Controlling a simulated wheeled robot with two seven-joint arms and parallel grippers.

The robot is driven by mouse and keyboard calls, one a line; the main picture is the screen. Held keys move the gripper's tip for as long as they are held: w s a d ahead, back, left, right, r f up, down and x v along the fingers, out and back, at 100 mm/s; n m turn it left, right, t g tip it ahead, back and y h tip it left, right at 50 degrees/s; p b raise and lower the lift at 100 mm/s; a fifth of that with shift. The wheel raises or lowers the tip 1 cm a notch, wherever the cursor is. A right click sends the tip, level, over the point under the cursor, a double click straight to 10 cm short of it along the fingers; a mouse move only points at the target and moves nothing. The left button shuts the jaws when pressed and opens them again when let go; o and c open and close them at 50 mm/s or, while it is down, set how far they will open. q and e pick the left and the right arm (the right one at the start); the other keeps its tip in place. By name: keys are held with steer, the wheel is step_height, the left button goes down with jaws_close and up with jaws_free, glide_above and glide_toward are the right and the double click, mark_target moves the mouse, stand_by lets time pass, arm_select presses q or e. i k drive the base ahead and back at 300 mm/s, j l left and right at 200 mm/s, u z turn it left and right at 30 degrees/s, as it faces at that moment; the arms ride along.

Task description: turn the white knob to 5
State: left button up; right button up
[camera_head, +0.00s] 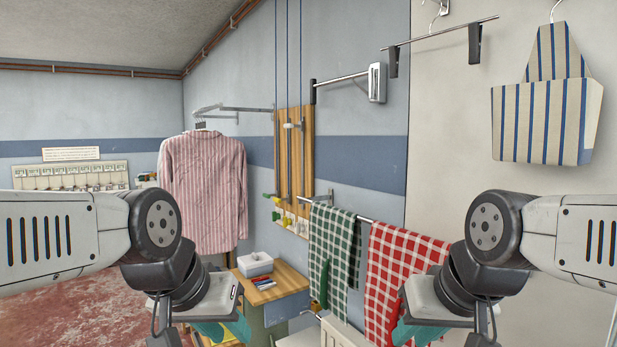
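I cannot make out a white knob with numbers in this view. A small white peg-like piece (291,125) sticks out from the upright wooden board (296,160) on the wall, but I see no numbers beside it. My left arm comes in from the left and my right arm from the right, both low in the view. Teal parts at the ends of the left gripper (212,330) and the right gripper (402,332) show at the bottom edge. Their fingertips are cut off or hidden, so their opening cannot be told.
A wooden-topped table (285,282) bears a white box (255,264). A green checked cloth (331,250) and a red checked cloth (400,265) hang from a wall rail. A striped shirt (203,190) and a striped apron (548,110) hang too. Red floor (70,310) is free at left.

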mark_target(299, 228)
steer(key=u, duration=0.2)
steer(key=i+j+u, duration=0.15)
steer(key=i+u, duration=0.2)
steer(key=i, duration=0.25)
steer(key=i+u, duration=0.35)
steer(key=i, duration=0.3)
steer(key=l, duration=0.25)
steer(key=i+l, duration=0.15)
steer(key=l, duration=0.15)
